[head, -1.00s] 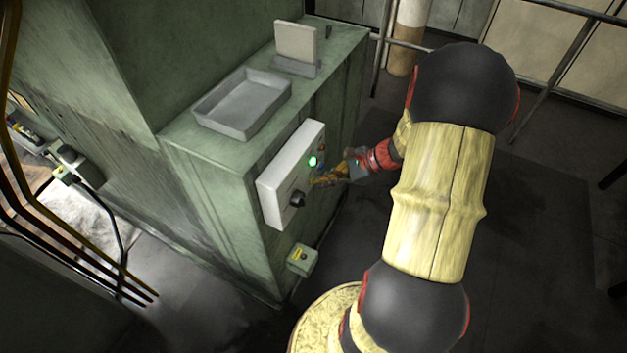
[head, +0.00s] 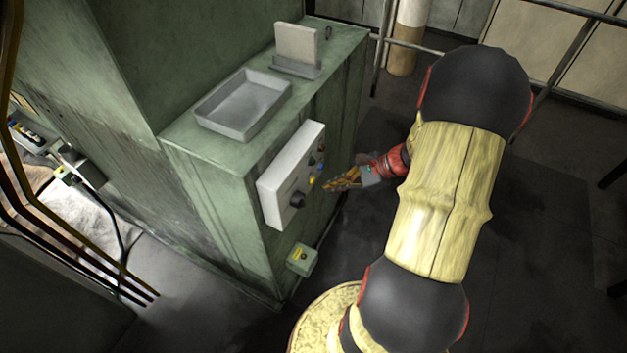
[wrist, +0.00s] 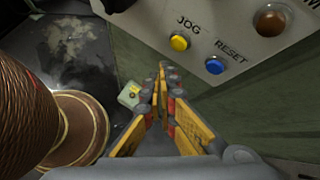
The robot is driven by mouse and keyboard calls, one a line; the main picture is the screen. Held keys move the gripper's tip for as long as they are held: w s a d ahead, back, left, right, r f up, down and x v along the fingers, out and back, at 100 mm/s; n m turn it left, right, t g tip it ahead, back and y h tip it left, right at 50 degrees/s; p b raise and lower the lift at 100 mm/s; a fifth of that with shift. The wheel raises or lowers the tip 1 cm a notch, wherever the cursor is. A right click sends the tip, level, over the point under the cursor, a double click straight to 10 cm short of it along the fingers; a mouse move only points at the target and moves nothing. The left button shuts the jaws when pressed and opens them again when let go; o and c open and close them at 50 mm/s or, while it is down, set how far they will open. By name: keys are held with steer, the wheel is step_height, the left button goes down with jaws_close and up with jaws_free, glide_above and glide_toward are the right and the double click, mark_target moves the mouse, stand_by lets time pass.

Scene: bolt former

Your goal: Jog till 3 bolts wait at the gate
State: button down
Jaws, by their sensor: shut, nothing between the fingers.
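The pale control panel (head: 283,183) is on the side of the green cabinet. In the wrist view, its yellow JOG button (wrist: 179,42) is beside the blue RESET button (wrist: 215,66). My gripper (head: 329,187) is just off the panel in the head view, apart from it. In the wrist view my gripper's fingers (wrist: 163,72) are together, empty, below the JOG button and not touching it. No bolts or gate can be made out in either view.
A black knob (head: 297,199) is low on the panel. A small green box (head: 302,259) with a yellow face sits below. A grey tray (head: 222,122) and an upright plate (head: 296,42) stand on the cabinet (head: 185,138). Open floor lies to the right; rails stand behind.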

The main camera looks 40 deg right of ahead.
steer(key=s, duration=0.1)
steer(key=s+d, duration=0.1)
steer(key=s, duration=0.1)
steer(key=shift+d, duration=0.1)
stand_by(0.6)
steer(key=s+a+r+n+g+h, duration=0.2)
steer(key=s+a+r+n+g, duration=0.25)
steer(key=s+a+n, duration=0.35)
steer(key=w+a+r+n+t+h, duration=0.2)
steer(key=a+r+n+t+h, duration=0.1)
steer(key=a+r+n, duration=1.3)
step_height(320, 180, up, 4)
steer(key=shift+a+r+h, duration=0.1)
steer(key=shift+a+h, duration=0.1)
steer(key=shift+h, duration=0.4)
